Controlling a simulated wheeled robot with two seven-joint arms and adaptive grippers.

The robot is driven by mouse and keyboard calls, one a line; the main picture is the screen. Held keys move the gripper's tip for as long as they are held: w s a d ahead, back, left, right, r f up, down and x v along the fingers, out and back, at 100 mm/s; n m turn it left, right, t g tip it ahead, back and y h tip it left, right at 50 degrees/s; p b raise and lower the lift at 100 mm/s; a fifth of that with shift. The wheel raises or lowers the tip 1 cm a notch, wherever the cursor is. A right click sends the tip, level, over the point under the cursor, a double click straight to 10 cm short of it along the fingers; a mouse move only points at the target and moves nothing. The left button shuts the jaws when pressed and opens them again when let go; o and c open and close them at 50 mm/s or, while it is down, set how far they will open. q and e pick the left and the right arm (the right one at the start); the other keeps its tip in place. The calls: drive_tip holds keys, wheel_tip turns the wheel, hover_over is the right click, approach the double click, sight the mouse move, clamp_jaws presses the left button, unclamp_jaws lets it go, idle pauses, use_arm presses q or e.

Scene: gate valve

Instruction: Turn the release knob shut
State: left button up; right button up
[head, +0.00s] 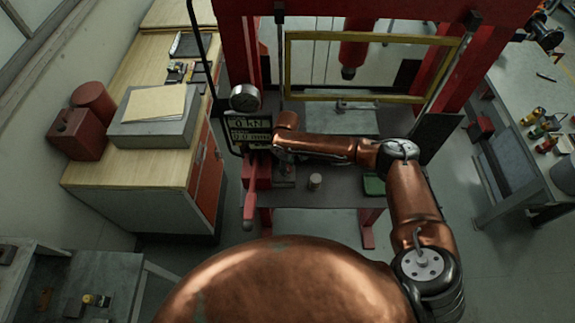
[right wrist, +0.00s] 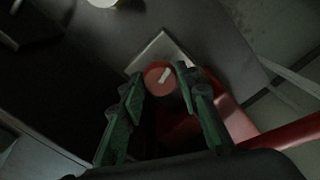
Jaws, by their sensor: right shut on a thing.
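The release knob (right wrist: 158,76) is a round red cap with a white bar mark across its face, seen in the right wrist view. The green fingers of my right gripper (right wrist: 161,82) stand on either side of it, shut on it. In the head view my right arm reaches in from the right, and its gripper (head: 284,160) points down beside the red pump of the press; the knob is hidden there. The red pump lever (head: 250,200) hangs just left of the gripper. My left gripper is not in view.
A red press frame (head: 236,45) with a yellow guard (head: 372,36) stands behind. A gauge (head: 245,97) and a display (head: 250,132) are close left of my wrist. A small pale cylinder (head: 315,181) stands on the press's lower shelf. A wooden bench (head: 160,62) is at left.

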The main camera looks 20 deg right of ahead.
drive_tip(key=shift+w+r+m, duration=0.1)
drive_tip(key=shift+r+m, duration=0.05)
drive_tip(key=shift+m, duration=1.35)
drive_tip(key=o, duration=0.9)
drive_tip(key=shift+c, duration=0.2)
wheel_tip(320, 180, up, 12)
